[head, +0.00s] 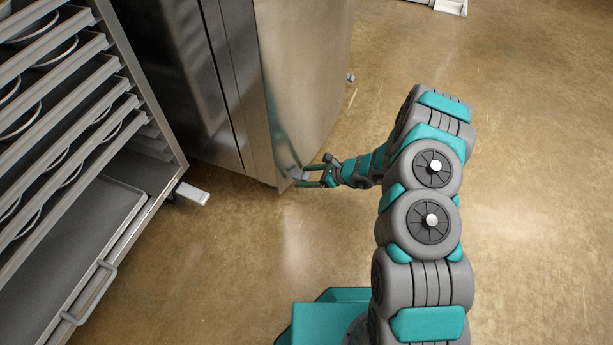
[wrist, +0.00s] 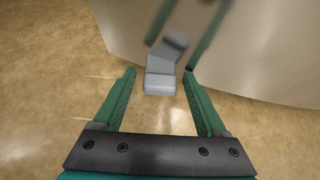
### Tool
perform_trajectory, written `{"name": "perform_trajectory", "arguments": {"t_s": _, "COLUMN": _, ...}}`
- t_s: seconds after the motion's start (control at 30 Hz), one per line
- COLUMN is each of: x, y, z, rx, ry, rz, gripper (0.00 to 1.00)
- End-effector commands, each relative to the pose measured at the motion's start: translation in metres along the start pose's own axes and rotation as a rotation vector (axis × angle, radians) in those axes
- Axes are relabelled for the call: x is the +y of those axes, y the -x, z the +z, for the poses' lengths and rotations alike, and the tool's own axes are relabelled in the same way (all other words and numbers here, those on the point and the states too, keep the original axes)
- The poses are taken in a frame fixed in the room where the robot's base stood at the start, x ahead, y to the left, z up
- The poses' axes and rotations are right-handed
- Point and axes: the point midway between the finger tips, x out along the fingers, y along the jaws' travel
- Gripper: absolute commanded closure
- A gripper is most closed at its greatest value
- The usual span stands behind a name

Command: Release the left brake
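A grey brake pedal (head: 298,174) sticks out at the foot of the large steel unit (head: 305,80). In the wrist view the pedal (wrist: 160,82) lies between my finger ends, with its reflection in the steel just above it. My gripper (head: 304,176) is low beside the unit's bottom edge. In the wrist view my gripper (wrist: 159,73) is open, with a green finger on either side of the pedal and a visible gap to each. It holds nothing. The pedal's inner end and any castor under the unit are hidden.
A metal rack (head: 150,130) with trays stands at the left, with a pale pedal (head: 193,194) at its foot and a handle (head: 92,292) low in front. A small grey part (head: 351,77) shows by the unit's far side. The floor (head: 540,180) at the right is clear.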

Motion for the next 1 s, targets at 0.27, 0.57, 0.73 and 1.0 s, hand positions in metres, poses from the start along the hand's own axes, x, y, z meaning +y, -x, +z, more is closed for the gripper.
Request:
{"name": "perform_trajectory", "arguments": {"t_s": 0.27, "x": 0.0, "y": 0.001, "z": 0.0, "rx": 0.0, "ry": 0.0, "rz": 0.0, "gripper": 0.22}}
{"name": "perform_trajectory", "arguments": {"t_s": 0.57, "x": 0.0, "y": 0.04, "z": 0.0, "rx": 0.0, "ry": -0.004, "rz": -0.002, "gripper": 0.22}}
{"name": "perform_trajectory", "arguments": {"t_s": 0.73, "x": -0.001, "y": 0.065, "z": 0.0, "rx": 0.0, "ry": -0.002, "rz": -0.002, "gripper": 0.22}}
{"name": "perform_trajectory", "arguments": {"t_s": 1.0, "x": 0.0, "y": 0.079, "z": 0.0, "rx": 0.001, "ry": 0.0, "rz": -0.001, "gripper": 0.22}}
